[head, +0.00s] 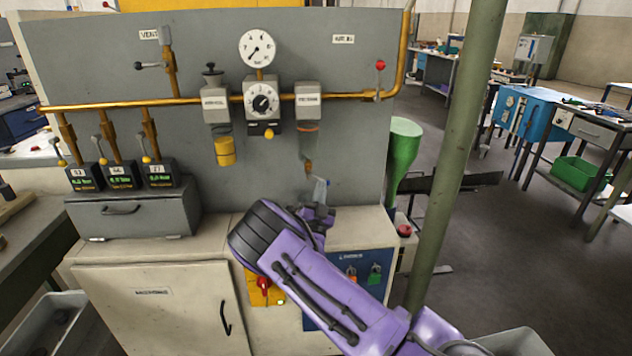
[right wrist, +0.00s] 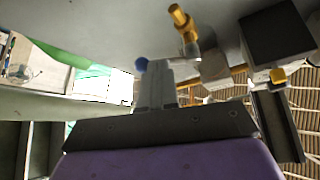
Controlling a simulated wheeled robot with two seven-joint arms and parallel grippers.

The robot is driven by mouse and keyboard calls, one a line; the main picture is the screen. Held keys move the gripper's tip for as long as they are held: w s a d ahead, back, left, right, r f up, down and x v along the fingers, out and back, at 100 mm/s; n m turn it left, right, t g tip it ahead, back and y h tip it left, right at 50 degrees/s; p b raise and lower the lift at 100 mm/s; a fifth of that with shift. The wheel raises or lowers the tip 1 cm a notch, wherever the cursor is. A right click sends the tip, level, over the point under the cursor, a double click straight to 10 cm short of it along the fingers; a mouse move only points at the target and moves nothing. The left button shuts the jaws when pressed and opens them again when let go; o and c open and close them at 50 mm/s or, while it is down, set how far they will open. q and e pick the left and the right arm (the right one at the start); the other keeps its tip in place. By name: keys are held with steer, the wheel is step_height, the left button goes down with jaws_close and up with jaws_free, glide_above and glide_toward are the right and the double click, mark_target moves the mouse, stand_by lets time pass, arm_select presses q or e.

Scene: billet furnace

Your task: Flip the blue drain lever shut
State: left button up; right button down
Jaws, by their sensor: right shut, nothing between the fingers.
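The blue drain lever shows in the right wrist view as a small round blue knob (right wrist: 141,64) beside the left edge of my fingertips. Whether they touch it I cannot tell. A brass drain fitting (right wrist: 183,20) is above and to the right of the fingertips. In the head view this fitting (head: 308,166) hangs under the right-hand filter unit (head: 308,105). My right gripper (head: 320,190) points up just below and right of it, shut and empty. Its grey fingers also fill the middle of the right wrist view (right wrist: 155,76). Most of the lever is hidden. My left gripper is out of view.
A brass pipe (head: 130,105) crosses the grey panel, with gauge (head: 258,48), regulator (head: 262,100) and another filter unit (head: 216,105). A red-knobbed valve (head: 380,75) is at right. A green post (head: 455,150) stands close on the right. The cabinet (head: 150,300) is below.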

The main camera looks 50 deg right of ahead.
steer(key=s+a+f+n+t+y+b, duration=0.1)
steer(key=s+a+f+n+t+b, duration=0.2)
steer(key=s+a+f, duration=0.4)
steer(key=shift+a+n, duration=0.8)
steer(key=shift+a, duration=0.35)
